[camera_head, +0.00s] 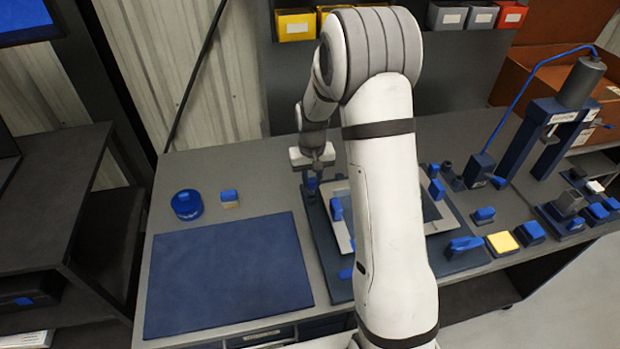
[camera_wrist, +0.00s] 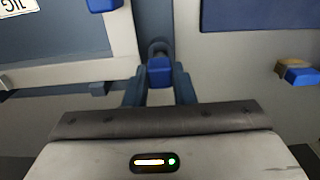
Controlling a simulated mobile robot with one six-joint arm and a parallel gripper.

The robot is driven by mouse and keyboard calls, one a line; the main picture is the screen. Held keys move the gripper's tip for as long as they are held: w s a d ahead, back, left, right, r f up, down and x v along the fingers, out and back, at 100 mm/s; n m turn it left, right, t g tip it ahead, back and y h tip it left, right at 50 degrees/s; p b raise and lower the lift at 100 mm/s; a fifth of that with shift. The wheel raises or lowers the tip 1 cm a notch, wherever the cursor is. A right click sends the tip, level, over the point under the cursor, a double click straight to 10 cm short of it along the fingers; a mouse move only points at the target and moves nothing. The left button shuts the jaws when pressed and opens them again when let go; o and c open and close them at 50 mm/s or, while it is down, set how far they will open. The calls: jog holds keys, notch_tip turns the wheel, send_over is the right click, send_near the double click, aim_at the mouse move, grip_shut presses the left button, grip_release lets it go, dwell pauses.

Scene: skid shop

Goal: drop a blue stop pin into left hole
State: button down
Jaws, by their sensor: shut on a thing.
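My gripper (camera_head: 312,178) is over the back left corner of the dark blue jig base (camera_head: 338,292). In the wrist view, its two fingers (camera_wrist: 159,80) are closed on a blue stop pin (camera_wrist: 159,71), with the blue top showing between them. A grey rounded shape (camera_wrist: 158,47) shows just beyond the pin; I cannot tell whether it is the left hole's rim or part of the pin. A pale grey plate (camera_wrist: 95,72) lies on the jig beside it. The pin's lower end is hidden, so I cannot tell whether it is inside a hole.
A blue mat (camera_head: 230,275) covers the bench's left front. A blue round container (camera_head: 187,204) and a small blue-and-tan block (camera_head: 230,198) stand behind it. Blue clamps (camera_head: 336,209) stand on the jig. A yellow block (camera_head: 502,243) and a press (camera_head: 548,135) are at right.

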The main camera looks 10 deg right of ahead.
jog(key=shift+f, duration=0.15)
jog(key=shift+f+b, duration=0.35)
jog(key=shift+b, duration=0.1)
jog(key=shift+f+b, duration=0.75)
jog(key=shift+f, duration=0.05)
dwell(1.1)
jog(key=c, duration=1.1)
grip_release()
jog(key=shift+c, duration=0.2)
jog(key=shift+o, duration=0.3)
jog(key=o, duration=0.3)
jog(key=shift+o, duration=0.2)
jog(key=shift+r, duration=0.1)
